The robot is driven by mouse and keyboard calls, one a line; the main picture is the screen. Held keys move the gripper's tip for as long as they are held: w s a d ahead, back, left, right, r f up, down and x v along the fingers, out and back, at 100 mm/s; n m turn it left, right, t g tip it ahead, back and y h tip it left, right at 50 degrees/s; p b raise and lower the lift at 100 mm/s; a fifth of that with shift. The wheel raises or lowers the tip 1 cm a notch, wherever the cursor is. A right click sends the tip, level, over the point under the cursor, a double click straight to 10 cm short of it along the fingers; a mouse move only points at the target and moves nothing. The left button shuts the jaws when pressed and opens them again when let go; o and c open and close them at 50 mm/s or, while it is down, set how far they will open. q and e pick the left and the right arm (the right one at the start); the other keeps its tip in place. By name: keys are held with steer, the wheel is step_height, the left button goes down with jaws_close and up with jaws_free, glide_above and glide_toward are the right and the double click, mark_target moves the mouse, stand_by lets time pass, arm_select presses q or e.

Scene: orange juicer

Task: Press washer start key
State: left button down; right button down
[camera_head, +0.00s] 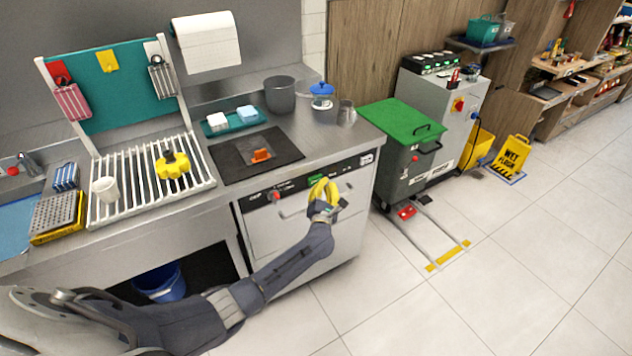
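The washer (308,236) is a pale front-loading unit under the steel counter, with a dark control strip along its top edge. A green key (316,179) shows on this strip, partly hidden by my gripper. A red knob (275,197) sits on the strip to its left. My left gripper (323,186), with yellow fingers, is in front of the strip, just below and right of the green key. I cannot tell whether it touches the panel. Its fingers look close together, but their gap is not clear. My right gripper is not in view.
The washer's bar handle (291,214) runs close to my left gripper. The counter above holds a dark mat (232,162) with an orange item, a drying rack (203,190) and a steel pot (280,95). A green-lidded bin (402,120) stands right of the washer. The floor in front is clear.

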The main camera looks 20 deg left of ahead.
arm_select(q)
steer(key=shift+w+a, duration=0.6)
steer(key=shift+a, duration=0.15)
stand_by(1.3)
steer(key=shift+s+d, duration=0.1)
stand_by(0.4)
steer(key=shift+s+d, duration=0.5)
steer(key=shift+d, duration=0.15)
steer(key=s+d, duration=0.1)
steer(key=d, duration=0.1)
steer(key=s+d, duration=0.2)
stand_by(0.6)
stand_by(0.6)
